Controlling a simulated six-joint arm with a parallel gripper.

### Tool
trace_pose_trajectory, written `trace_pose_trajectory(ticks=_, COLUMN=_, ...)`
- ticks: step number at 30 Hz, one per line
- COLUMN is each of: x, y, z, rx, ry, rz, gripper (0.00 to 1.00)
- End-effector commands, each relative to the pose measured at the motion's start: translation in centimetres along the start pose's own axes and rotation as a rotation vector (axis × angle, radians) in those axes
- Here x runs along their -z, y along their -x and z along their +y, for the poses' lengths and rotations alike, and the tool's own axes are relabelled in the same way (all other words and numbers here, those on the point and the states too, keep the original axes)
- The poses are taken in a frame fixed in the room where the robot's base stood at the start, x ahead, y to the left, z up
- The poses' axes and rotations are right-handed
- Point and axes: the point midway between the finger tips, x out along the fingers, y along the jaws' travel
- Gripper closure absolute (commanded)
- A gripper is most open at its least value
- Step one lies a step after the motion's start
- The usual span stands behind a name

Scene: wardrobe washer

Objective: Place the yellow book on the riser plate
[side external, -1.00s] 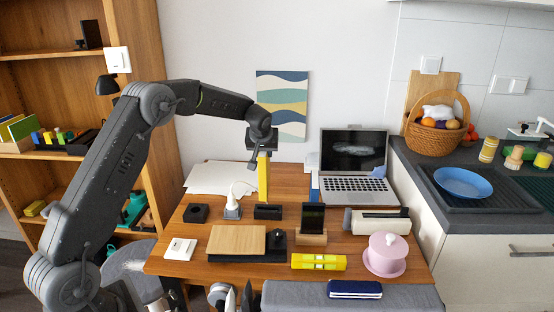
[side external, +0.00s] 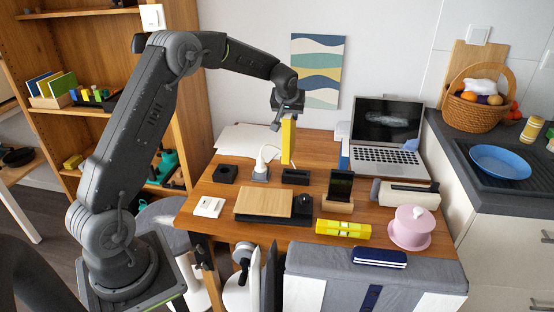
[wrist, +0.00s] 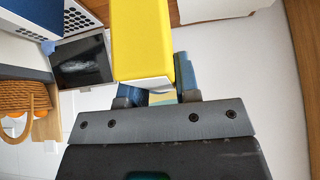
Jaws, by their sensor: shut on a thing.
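The yellow book (side external: 288,141) hangs upright from my gripper (side external: 287,112), which is shut on its upper end. Its lower end is just behind and above a small black block (side external: 296,176) on the desk; I cannot tell whether they touch. In the wrist view the book (wrist: 142,40) extends away from my gripper (wrist: 158,95). No part is plainly marked as the riser plate; a flat wooden plate (side external: 262,202) on a black base, at the front middle of the desk, may be it. Nothing lies on its wooden top.
A phone on a wooden stand (side external: 338,190), a yellow level-like bar (side external: 343,228), a pink pot (side external: 411,228) and a laptop (side external: 384,138) are farther right. A white plug-like item (side external: 261,168) stands left of the block.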

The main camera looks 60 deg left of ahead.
Motion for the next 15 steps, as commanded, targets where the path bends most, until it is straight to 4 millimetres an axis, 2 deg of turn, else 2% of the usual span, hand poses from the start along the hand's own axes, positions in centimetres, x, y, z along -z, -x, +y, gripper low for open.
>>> trace_pose_trajectory(ticks=8, x=-2.6, y=5.2, z=-6.1, rx=-0.071, ry=-0.105, rz=0.005, gripper=1.00)
trace_pose_trajectory(ticks=15, x=-6.8, y=9.9, z=-11.6, rx=-0.125, ry=-0.190, rz=0.007, gripper=1.00)
